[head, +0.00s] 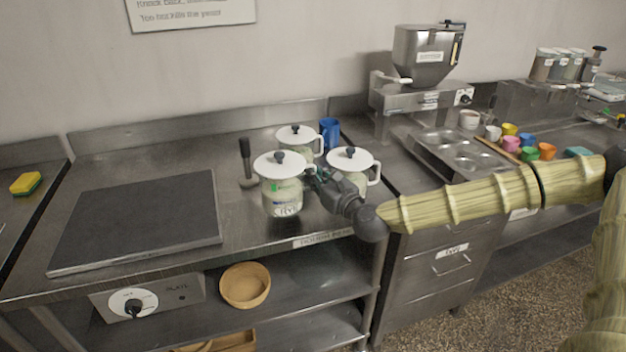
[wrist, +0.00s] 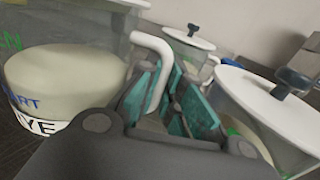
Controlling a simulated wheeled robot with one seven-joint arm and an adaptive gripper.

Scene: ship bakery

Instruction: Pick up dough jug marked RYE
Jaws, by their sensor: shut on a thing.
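The jug marked RYE (head: 283,193) is a clear vessel with a white lid and black knob, holding pale dough. It stands upright at the front left of three similar jugs on the steel counter. In the wrist view it fills the left side, with the RYE label (wrist: 38,126) low on it. My gripper (head: 316,178) reaches in from the right, at the jug's right side. In the wrist view my gripper's teal-padded fingers (wrist: 170,95) are shut around the white handle (wrist: 158,50) of this jug. The handle's lower part is hidden by the fingers.
A second lidded jug (head: 352,161) stands close right of my gripper, and a third (head: 298,136) behind. A blue cup (head: 329,131) is at the back. A dark-handled tool (head: 246,160) stands left of the jugs. A dark hot plate (head: 140,222) lies farther left.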

